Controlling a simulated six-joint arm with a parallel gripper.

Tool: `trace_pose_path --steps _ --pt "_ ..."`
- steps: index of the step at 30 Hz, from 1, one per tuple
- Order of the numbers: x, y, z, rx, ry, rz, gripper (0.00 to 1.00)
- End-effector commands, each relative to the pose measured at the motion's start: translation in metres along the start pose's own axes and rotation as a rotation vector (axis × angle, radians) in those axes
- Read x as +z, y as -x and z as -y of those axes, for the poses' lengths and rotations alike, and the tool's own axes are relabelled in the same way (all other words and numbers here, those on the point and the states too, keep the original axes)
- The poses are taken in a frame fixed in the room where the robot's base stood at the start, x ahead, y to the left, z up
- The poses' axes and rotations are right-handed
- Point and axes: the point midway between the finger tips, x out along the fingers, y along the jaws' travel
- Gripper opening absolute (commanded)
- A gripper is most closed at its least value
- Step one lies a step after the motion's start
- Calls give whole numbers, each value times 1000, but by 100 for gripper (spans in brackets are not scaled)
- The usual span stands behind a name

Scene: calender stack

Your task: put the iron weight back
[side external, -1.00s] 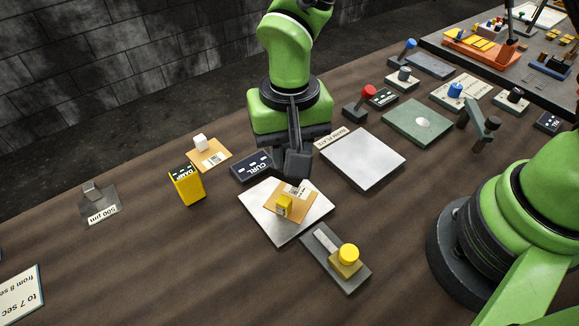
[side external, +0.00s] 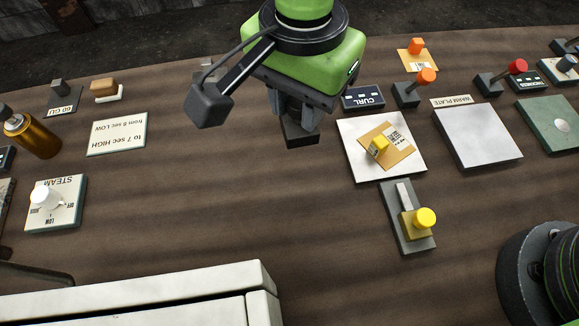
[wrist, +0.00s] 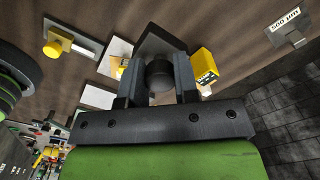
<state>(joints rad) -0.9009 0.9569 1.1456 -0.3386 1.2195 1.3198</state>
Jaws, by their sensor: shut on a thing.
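My gripper (side external: 298,118) is shut on the iron weight (side external: 302,138), a dark block just below the fingers, left of the white plate (side external: 352,137) in the side view. In the wrist view the weight (wrist: 168,38) is a dark square slab, and its round knob sits between the two fingers (wrist: 158,84). It looks raised above the table, but the height is hard to judge. The white plate bears a tan card (side external: 398,148) with a yellow block (side external: 377,147).
In the wrist view a yellow box (wrist: 204,64) stands close beside the weight. The CURL label (side external: 362,97) and an orange-knobbed lever (side external: 427,77) are right of my gripper. A yellow-knobbed device (side external: 408,218) lies in front of the plate. Bare wood lies left and in front.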

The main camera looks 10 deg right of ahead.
Motion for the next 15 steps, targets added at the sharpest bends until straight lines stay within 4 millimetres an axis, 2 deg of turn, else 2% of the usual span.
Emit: trace_pose_path --steps 4,9,15 --pt "13 -10 5 0 -32 0 0" --pt "14 -42 5 2 -39 0 0" --pt "14 -64 5 -2 -37 1 0"
